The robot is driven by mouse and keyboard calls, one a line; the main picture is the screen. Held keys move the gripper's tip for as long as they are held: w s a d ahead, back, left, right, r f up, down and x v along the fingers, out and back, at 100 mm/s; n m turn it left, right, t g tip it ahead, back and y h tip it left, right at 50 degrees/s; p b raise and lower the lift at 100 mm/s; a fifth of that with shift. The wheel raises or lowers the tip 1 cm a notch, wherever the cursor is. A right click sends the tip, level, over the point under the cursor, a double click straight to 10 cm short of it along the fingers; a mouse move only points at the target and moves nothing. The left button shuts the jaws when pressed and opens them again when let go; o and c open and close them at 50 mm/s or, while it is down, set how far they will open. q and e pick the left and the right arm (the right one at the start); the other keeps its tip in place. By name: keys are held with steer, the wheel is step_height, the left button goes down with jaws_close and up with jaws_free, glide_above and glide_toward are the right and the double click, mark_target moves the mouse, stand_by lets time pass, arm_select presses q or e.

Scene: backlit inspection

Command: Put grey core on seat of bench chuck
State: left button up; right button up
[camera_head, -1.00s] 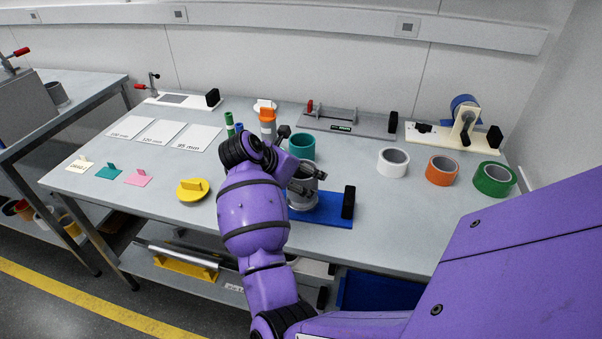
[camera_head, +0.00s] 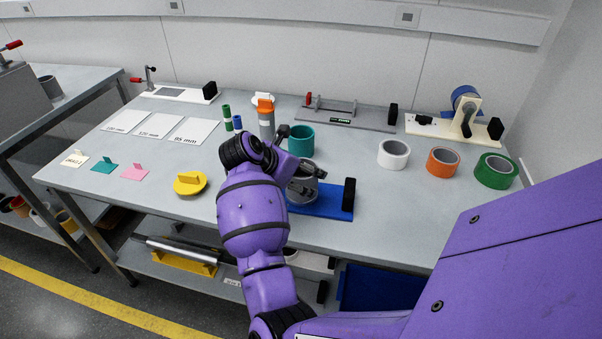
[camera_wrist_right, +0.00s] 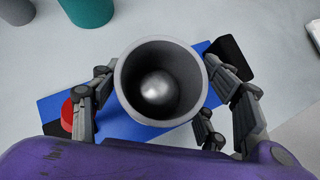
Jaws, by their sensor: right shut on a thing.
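The grey core (camera_wrist_right: 127,99) is a hollow cylinder, seen from above in the right wrist view between the fingers of my right gripper (camera_wrist_right: 165,105). The gripper is shut on it. The core stands about upright over the bench chuck, which has a blue base (camera_head: 333,206), a black end block (camera_head: 348,195) and a red knob (camera_wrist_right: 67,114). A shiny rounded metal piece (camera_wrist_right: 156,88) shows inside the core. The core's lower edge and the seat are mostly hidden, so I cannot tell whether they touch. My left gripper is out of view.
A teal cylinder (camera_head: 300,141) stands just behind the chuck, with an orange-topped grey cylinder (camera_head: 266,120) beyond. A yellow disc with a handle (camera_head: 189,183) lies left of my arm. White (camera_head: 393,154), orange (camera_head: 443,162) and green (camera_head: 496,171) rolls stand to the right.

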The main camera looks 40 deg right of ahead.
steer(key=shift+a+f, duration=0.1)
steer(key=shift+f, duration=0.1)
steer(key=o, duration=1.4)
steer(key=shift+c, duration=0.2)
steer(key=v, duration=1.2)
steer(key=shift+w, duration=0.15)
